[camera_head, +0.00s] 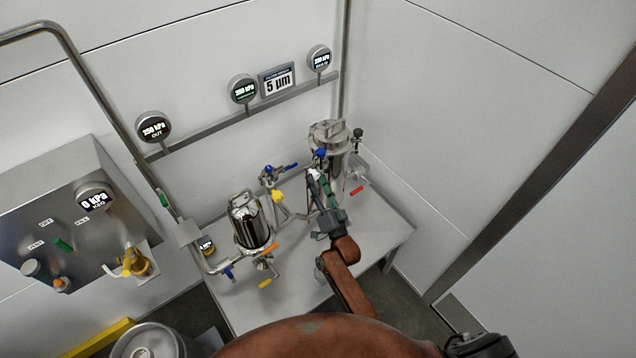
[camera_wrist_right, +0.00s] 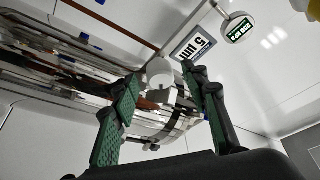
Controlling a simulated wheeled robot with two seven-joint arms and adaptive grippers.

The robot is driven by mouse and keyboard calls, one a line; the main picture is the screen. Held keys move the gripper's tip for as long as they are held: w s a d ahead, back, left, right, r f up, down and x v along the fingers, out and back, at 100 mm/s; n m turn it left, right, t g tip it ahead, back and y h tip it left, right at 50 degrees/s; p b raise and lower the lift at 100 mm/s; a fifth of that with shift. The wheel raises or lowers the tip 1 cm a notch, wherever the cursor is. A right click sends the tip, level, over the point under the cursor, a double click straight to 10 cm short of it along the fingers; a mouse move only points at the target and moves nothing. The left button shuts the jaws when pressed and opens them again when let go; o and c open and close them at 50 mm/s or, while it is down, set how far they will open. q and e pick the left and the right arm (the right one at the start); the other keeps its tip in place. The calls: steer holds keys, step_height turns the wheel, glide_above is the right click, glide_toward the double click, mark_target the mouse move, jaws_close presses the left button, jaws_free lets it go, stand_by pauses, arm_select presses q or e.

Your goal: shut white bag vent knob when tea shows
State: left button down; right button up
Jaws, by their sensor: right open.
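The white vent knob (camera_wrist_right: 160,75) shows in the right wrist view between the two green-padded fingers of my right gripper (camera_wrist_right: 161,80). The fingers stand apart and I cannot tell whether either touches the knob. In the head view a small white part, which looks like this knob (camera_head: 314,173), is at the fingertips of my right gripper (camera_head: 319,184). The gripper is in front of the rear steel filter housing (camera_head: 330,140) and hides part of its lower side. I cannot see any tea at the vent. My left gripper is not in view.
A shorter steel housing (camera_head: 250,228) with orange and yellow handles stands left on the white table (camera_head: 390,235). A blue knob (camera_head: 321,153) and a red handle (camera_head: 357,190) are close to my gripper. Gauges and a 5 µm sign (camera_head: 278,81) are behind. A keg (camera_head: 150,343) is lower left.

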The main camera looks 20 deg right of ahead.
steer(key=shift+c, duration=0.5)
jaws_close()
steer(key=shift+f+n+y, duration=0.1)
steer(key=shift+n+y, duration=0.3)
steer(key=shift+n, duration=0.1)
steer(key=n+b, duration=0.1)
steer(key=n+y, duration=0.1)
steer(key=shift+d+f+n+b, duration=0.15)
steer(key=shift+f+n+b, duration=0.05)
steer(key=shift+n+b, duration=0.15)
steer(key=shift+d+n+y+b, duration=0.1)
steer(key=shift+n+y+b, duration=0.5)
steer(key=shift+n, duration=0.65)
steer(key=n+y, duration=0.2)
steer(key=n, duration=0.1)
steer(key=shift+w+d+n+b, duration=0.1)
steer(key=shift+n+b, duration=0.2)
steer(key=shift+n, duration=0.1)
steer(key=shift+d+r+n+g+y+b, duration=0.1)
steer(key=shift+n+g+y+b, duration=0.15)
steer(key=shift+n+y, duration=0.7)
steer(key=shift+d+n+g+y+b, duration=0.15)
steer(key=shift+n+g+y, duration=0.15)
steer(key=shift+n, duration=1.25)
steer(key=shift+a+y, duration=0.1)
steer(key=shift+y, duration=0.15)
